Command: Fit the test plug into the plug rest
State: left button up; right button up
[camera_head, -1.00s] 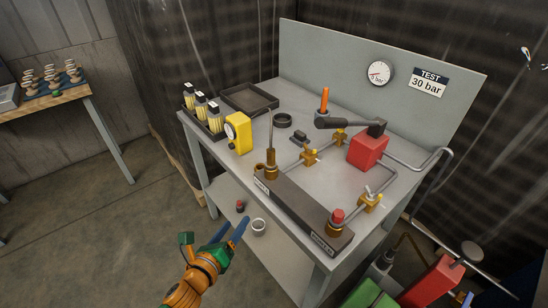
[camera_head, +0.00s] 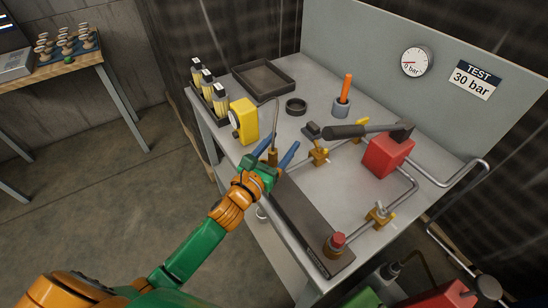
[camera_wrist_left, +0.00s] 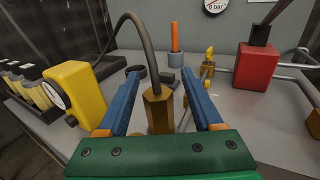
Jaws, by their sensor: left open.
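In the left wrist view the fitting (camera_wrist_left: 158,110) shows between the open blue fingers (camera_wrist_left: 162,88), with a gap on each side. A red-topped brass plug (camera_head: 337,241) stands at the block's other end. I cannot tell for sure which part is the test plug or the plug rest. A grey cup (camera_head: 341,107) behind holds an orange-handled tool. My right gripper is out of view.
A yellow gauge box (camera_head: 243,121) stands close left of the gripper, with several bottles beside it. A black tray (camera_head: 263,78), a black ring (camera_head: 296,105) and a red pump block (camera_head: 387,156) with a long lever (camera_head: 363,130) are farther back. Pipes and brass valves cross the right side.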

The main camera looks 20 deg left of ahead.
pick_arm(q)
jog(key=shift+s+r, duration=0.1)
jog(key=shift+s, duration=0.15)
jog(key=c, duration=0.3)
grip_shut()
